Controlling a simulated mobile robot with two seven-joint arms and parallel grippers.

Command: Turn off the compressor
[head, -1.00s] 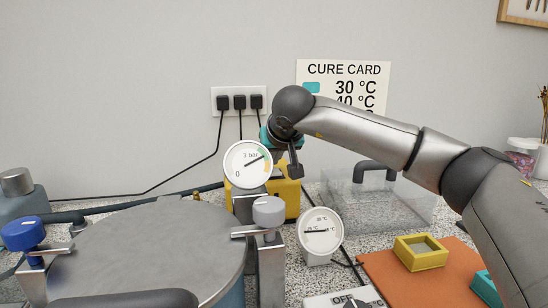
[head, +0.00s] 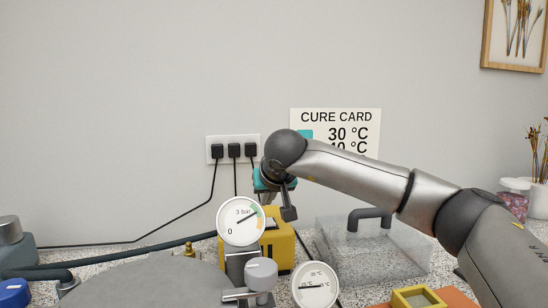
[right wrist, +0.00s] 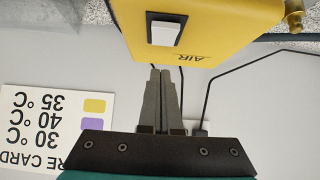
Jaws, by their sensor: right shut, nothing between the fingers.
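The compressor is a yellow box (head: 284,253) behind the pressure gauge in the head view, which hides part of it. In the right wrist view the compressor (right wrist: 215,25) fills the top, with the label AIR and a brass fitting at its right. A white rocker switch (right wrist: 165,31) in a dark frame sits on its face; I cannot tell which way it is set. My right gripper (head: 289,215) is at the compressor's top in the head view. Its shut, empty fingers (right wrist: 167,72) point toward the switch, with a gap in the picture. My left gripper is out of view.
A round pressure gauge (head: 240,222) and a grey knob (head: 261,268) stand in front of the compressor. A metal lid (head: 150,285) is at front left. A clear box (head: 370,255) stands to the right. Plugs and cords (head: 234,150) are on the wall behind.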

